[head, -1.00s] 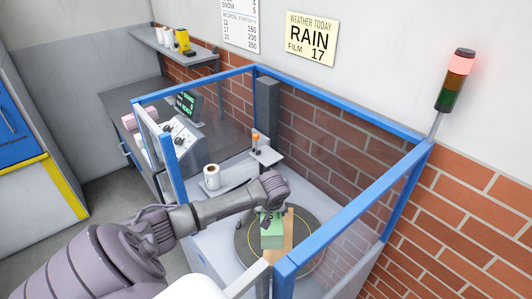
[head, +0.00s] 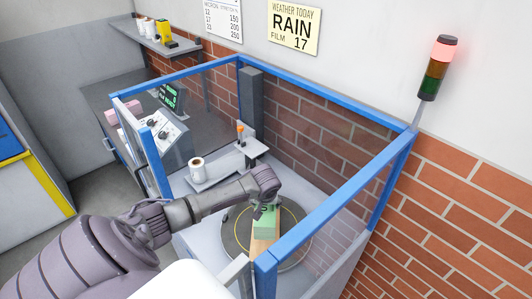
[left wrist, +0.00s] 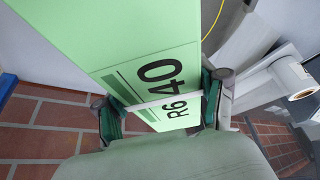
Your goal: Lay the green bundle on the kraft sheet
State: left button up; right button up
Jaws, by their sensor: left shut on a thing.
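My left gripper (head: 267,205) is shut on the green bundle (head: 266,222) over the round turntable (head: 230,235). In the left wrist view the green bundle (left wrist: 130,45) fills the upper middle, marked "R6 40" with a pale strap across it. The fingers of my left gripper (left wrist: 160,105) press on both sides of it. The tan kraft sheet (head: 261,247) lies on the turntable, its near part showing below the bundle and the rest mostly covered. I cannot tell whether the bundle touches the sheet. My right gripper is out of view.
A blue-framed clear guard (head: 345,195) encloses the turntable, with a near post (head: 266,275) close to my arm. A white roll (head: 196,168) stands left of the turntable. A signal tower (head: 436,70) glows red at right.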

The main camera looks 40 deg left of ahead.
aim_at(266, 209)
pick_arm(q)
jog(key=shift+w+f+b, duration=0.1)
jog(key=shift+f+b, duration=1.25)
jog(key=shift+f, duration=1.4)
jog(key=shift+f, duration=0.55)
jog(key=o, duration=1.7)
jog(key=shift+o, duration=1)
jog(key=shift+s+d+f, duration=0.1)
jog(key=shift+s+f, duration=0.1)
jog(key=shift+s, duration=0.05)
jog(key=v, duration=1.2)
jog(key=shift+w+r, duration=0.1)
jog(key=shift+r, duration=0.05)
